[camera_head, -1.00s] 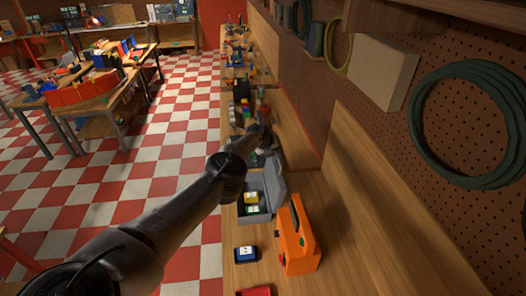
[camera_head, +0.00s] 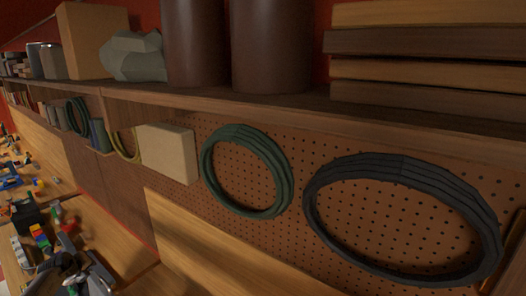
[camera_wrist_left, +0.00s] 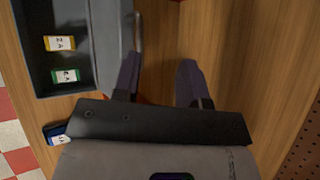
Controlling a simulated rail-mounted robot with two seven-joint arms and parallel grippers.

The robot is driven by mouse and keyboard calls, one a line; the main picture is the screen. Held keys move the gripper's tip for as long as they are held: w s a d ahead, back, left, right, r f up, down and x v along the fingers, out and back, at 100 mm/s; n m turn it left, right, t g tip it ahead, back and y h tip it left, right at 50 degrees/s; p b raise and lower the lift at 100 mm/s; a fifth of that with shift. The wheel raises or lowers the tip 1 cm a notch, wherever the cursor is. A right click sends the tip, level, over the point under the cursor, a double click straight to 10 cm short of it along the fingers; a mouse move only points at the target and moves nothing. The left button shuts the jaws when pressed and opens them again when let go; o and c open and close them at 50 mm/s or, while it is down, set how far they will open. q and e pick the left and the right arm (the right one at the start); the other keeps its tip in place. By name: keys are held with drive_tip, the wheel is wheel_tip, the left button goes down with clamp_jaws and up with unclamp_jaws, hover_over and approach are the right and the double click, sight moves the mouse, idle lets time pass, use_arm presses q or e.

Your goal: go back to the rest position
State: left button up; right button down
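My left gripper (camera_wrist_left: 158,65) shows in the left wrist view with its two dark fingers apart and only wooden bench top between them. A dark part of my left arm shows at the bottom left corner of the head view, small and partly cut off. My right gripper is in neither view.
In the head view, coiled hoses (camera_head: 247,172) hang on the pegboard (camera_head: 300,150) under a loaded shelf (camera_head: 250,108).

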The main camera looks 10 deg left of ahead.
use_arm(q)
drive_tip(key=w+d+r+t+y, duration=0.2)
drive_tip(key=w+r+t+y, duration=0.1)
drive_tip(key=w+r+t, duration=0.3)
drive_tip(key=w+d+r+n+t+y, duration=0.15)
drive_tip(key=w+d+r+n, duration=0.3)
drive_tip(key=d, duration=0.45)
drive_tip(key=w+d+r+n+t+y, duration=0.1)
drive_tip(key=w+d+r+n+y, duration=0.25)
drive_tip(key=d, duration=0.55)
drive_tip(key=s+d+r+n+g+h, duration=0.1)
drive_tip(key=s+d+n+h, duration=0.15)
drive_tip(key=d, duration=1.05)
drive_tip(key=s+d+r+n+g+h, duration=0.2)
drive_tip(key=s+d+n, duration=0.15)
drive_tip(key=d, duration=0.85)
drive_tip(key=s+d+f+n+g+h, duration=0.1)
drive_tip(key=s+d+f+h, duration=0.1)
drive_tip(key=s+d+h, duration=0.5)
drive_tip(key=s+d+f+n+g, duration=0.15)
drive_tip(key=s+d, duration=0.25)
drive_tip(key=s, duration=0.8)
drive_tip(key=s+a+f+n+g, duration=0.1)
drive_tip(key=s+f+g, duration=0.2)
drive_tip(key=s+f, duration=0.8)
drive_tip(key=s+a+f+n+g+h, duration=0.1)
drive_tip(key=s+f+g, duration=0.3)
drive_tip(key=s+f, duration=0.8)
drive_tip(key=s+a+n, duration=0.1)
drive_tip(key=s, duration=0.6)
